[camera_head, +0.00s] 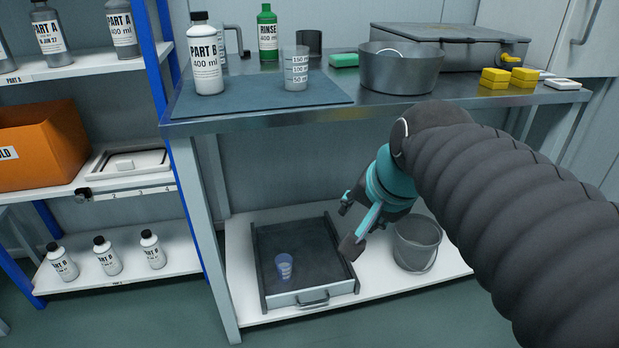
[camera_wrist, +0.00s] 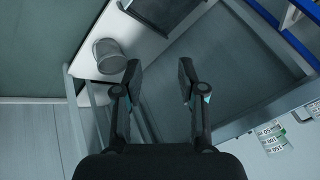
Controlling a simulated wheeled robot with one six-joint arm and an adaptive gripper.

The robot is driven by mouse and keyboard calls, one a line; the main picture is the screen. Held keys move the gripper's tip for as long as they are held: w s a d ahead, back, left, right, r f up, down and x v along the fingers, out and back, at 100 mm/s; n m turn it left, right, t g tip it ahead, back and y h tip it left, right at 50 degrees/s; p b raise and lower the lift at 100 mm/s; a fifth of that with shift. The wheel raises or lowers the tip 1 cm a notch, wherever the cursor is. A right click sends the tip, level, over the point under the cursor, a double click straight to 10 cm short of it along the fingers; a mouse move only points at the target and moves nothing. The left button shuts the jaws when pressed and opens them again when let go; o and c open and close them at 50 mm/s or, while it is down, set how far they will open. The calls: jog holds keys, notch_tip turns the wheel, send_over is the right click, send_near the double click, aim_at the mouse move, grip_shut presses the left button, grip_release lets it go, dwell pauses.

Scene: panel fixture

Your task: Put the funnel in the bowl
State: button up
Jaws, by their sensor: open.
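I cannot make out a clear funnel. A small translucent blue vessel (camera_head: 284,266) with pale markings stands in the open drawer tray on the lower shelf; I cannot tell whether it is a funnel or a cup. A wide grey metal bowl (camera_head: 400,74) stands on the bench top, with a thin white curved piece showing at its far rim. My gripper (camera_head: 348,226) is in front of the bench, below its top and above the area between tray and bucket. In the wrist view my gripper (camera_wrist: 160,76) has its fingers apart with nothing between them.
The drawer tray (camera_head: 318,298) and a grey bucket (camera_head: 418,243) share the white lower shelf. On the bench stand a Part B bottle (camera_head: 205,60), a clear beaker (camera_head: 296,70), a green Rinse bottle (camera_head: 267,35), yellow blocks (camera_head: 495,77) and a grey case (camera_head: 450,42).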

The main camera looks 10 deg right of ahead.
jog(key=s+a+f+n+g, duration=0.1)
jog(key=s+f+n, duration=0.6)
jog(key=f+n, duration=0.1)
jog(key=shift+s+a+f+h, duration=0.25)
jog(key=shift+s+f+h, duration=0.05)
notch_tip(320, 180, up, 6)
jog(key=p, duration=0.5)
jog(key=shift+f, duration=0.25)
